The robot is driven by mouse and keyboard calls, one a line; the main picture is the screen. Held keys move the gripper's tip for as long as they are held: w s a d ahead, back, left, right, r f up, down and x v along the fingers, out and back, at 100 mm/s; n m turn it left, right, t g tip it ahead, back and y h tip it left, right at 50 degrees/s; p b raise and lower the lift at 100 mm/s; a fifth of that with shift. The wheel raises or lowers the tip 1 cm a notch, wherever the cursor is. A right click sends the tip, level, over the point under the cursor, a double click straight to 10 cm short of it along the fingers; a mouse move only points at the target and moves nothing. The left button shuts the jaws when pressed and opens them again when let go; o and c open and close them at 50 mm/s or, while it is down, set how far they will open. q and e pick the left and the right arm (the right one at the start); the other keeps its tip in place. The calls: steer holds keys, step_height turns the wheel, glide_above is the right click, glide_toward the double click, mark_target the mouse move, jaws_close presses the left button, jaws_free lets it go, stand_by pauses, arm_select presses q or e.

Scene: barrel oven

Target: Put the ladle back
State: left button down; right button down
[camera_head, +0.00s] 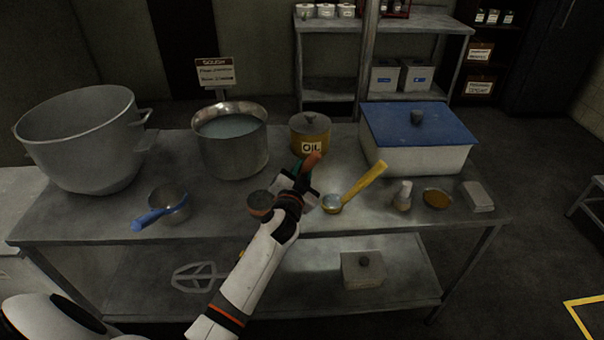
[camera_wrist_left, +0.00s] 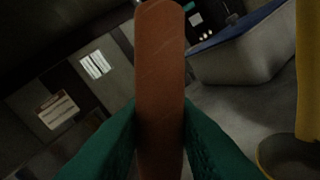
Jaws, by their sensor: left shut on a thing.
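My left gripper (camera_head: 304,170) is shut on an orange-brown handle (camera_head: 313,159) above the middle of the table. In the left wrist view the handle (camera_wrist_left: 160,75) stands up between the green fingers (camera_wrist_left: 160,135). A dark, reddish round cup (camera_head: 261,203) shows just left of the gripper; the wrist hides whether it joins this handle. A yellow-handled ladle (camera_head: 362,186) lies right of the gripper, its handle pointing up and right. A blue-handled pan or ladle (camera_head: 167,204) sits at the left. My right gripper is out of view.
A metal pot of liquid (camera_head: 231,152), a yellow OIL tin (camera_head: 311,132) and a blue-lidded white box (camera_head: 415,150) line the table's back. A large grey pot (camera_head: 78,140) stands left. A small bottle (camera_head: 403,196) and amber dish (camera_head: 436,198) stand at the right front.

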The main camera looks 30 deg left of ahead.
arm_select(q)
steer(key=shift+f, duration=0.2)
steer(key=c, duration=1.2)
jaws_free()
